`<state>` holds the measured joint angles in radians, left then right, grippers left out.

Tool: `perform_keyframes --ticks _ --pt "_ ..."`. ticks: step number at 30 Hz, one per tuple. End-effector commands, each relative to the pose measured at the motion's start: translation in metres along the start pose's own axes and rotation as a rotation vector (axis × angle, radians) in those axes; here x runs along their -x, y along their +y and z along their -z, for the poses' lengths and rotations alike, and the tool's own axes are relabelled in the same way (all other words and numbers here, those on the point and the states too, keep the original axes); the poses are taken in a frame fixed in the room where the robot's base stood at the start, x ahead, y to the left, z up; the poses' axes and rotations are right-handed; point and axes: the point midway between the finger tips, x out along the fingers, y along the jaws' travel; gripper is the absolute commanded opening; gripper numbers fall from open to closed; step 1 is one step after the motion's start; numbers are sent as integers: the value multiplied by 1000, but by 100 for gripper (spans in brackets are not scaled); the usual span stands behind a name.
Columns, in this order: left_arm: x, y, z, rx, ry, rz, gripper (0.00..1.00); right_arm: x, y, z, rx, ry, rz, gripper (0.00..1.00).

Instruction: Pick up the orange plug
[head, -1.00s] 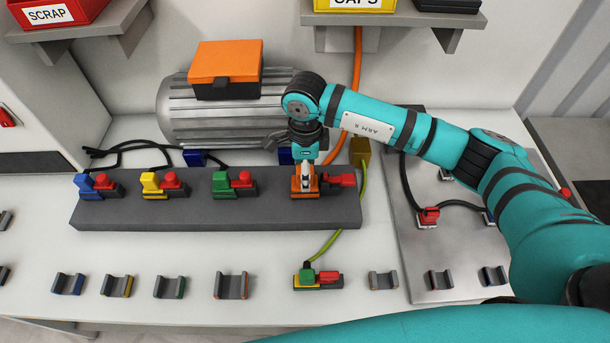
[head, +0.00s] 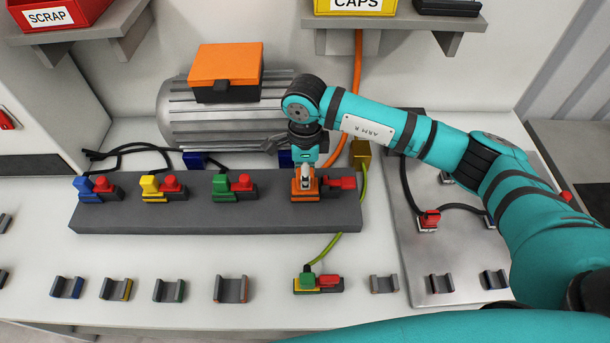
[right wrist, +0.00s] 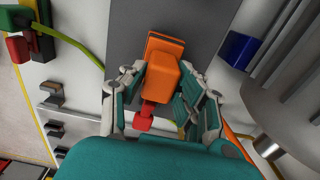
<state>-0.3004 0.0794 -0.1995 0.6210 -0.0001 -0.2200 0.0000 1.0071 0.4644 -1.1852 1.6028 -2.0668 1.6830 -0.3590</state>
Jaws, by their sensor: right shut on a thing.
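The orange plug (right wrist: 162,82) sits between the fingers of my right gripper (right wrist: 165,95) in the right wrist view. In the head view my right gripper (head: 306,172) reaches down from above onto the orange plug (head: 303,188), at the right end of the dark grey block (head: 200,212). The gripper is shut on the plug and partly hides it. The plug appears to be still at its socket, with a red latch (head: 342,183) on its right. My left gripper is not in view.
Blue (head: 85,184), yellow (head: 150,185) and green (head: 221,184) plugs stand along the block. A grey motor (head: 180,112) lies behind it. Several small holders and a green plug with a cable (head: 308,282) are in front. A metal plate (head: 445,262) lies at right.

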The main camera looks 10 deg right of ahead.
Motion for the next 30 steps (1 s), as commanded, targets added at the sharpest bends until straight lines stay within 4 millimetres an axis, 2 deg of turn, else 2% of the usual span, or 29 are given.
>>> perform_keyframes --ticks 5,9,24,30 --pt "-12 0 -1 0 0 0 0 15 -2 -1 0 -4 9 0" --pt "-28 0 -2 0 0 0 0 34 -2 -1 2 -3 10 0" --pt "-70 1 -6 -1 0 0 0 42 102 -61 7 -3 4 0" --pt "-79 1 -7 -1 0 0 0 47 127 -75 3 -2 4 0"
